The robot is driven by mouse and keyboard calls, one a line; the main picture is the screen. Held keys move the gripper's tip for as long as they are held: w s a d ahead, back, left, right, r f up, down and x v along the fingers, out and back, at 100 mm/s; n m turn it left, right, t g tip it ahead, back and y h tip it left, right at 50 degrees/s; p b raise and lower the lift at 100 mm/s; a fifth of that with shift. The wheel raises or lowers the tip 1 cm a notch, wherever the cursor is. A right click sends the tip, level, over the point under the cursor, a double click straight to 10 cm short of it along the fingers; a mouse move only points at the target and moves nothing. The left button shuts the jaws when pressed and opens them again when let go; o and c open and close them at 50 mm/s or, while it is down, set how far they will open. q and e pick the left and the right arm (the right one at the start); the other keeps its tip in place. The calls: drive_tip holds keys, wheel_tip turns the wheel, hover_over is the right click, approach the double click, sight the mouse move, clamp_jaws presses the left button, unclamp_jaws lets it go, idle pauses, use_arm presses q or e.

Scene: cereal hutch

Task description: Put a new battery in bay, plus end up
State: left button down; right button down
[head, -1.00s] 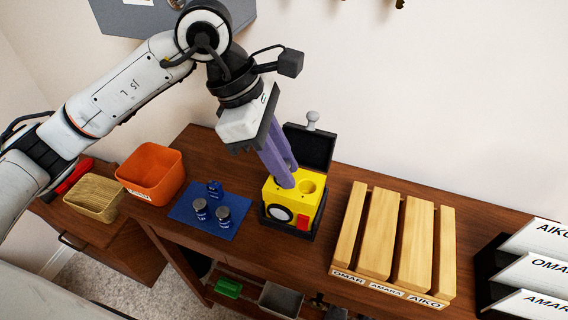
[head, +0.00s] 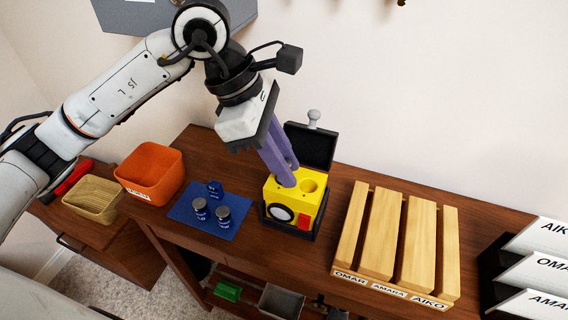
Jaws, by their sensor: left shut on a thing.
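A yellow device (head: 293,199) with a round white dial and a red patch stands in a black case (head: 311,149) whose lid is up. Its top has a round open bay (head: 308,186) on the right. My left gripper (head: 287,180) reaches down to the left part of the device's top, its purple fingers shut. What they hold is hidden by the fingers and the device. Several batteries (head: 222,217) stand on a blue mat (head: 190,222) left of the device, with silver tops on the front two. My right gripper is not in view.
An orange bin (head: 150,172) and a tan basket (head: 92,207) stand at the left. A slatted wooden rack (head: 397,240) with name labels is right of the device. Name-labelled trays (head: 535,270) stand at the far right. The wall is close behind.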

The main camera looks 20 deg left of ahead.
use_arm(q)
drive_tip(key=shift+s+a+f, duration=0.1)
drive_tip(key=shift+s+f, duration=0.15)
drive_tip(key=shift+f, duration=0.65)
drive_tip(key=c, duration=1.5)
unclamp_jaws()
drive_tip(key=shift+c, duration=0.6)
drive_tip(key=shift+o, duration=0.2)
drive_tip(key=shift+r+p, duration=0.45)
drive_tip(key=shift+r, duration=0.15)
drive_tip(key=shift+c, duration=0.2)
drive_tip(key=shift+o, duration=1.1)
drive_tip(key=shift+r+p, duration=0.3)
drive_tip(key=shift+r, duration=0.25)
drive_tip(key=shift+w+r+p, duration=0.2)
drive_tip(key=shift+r+p, duration=0.65)
drive_tip(key=shift+r, duration=0.7)
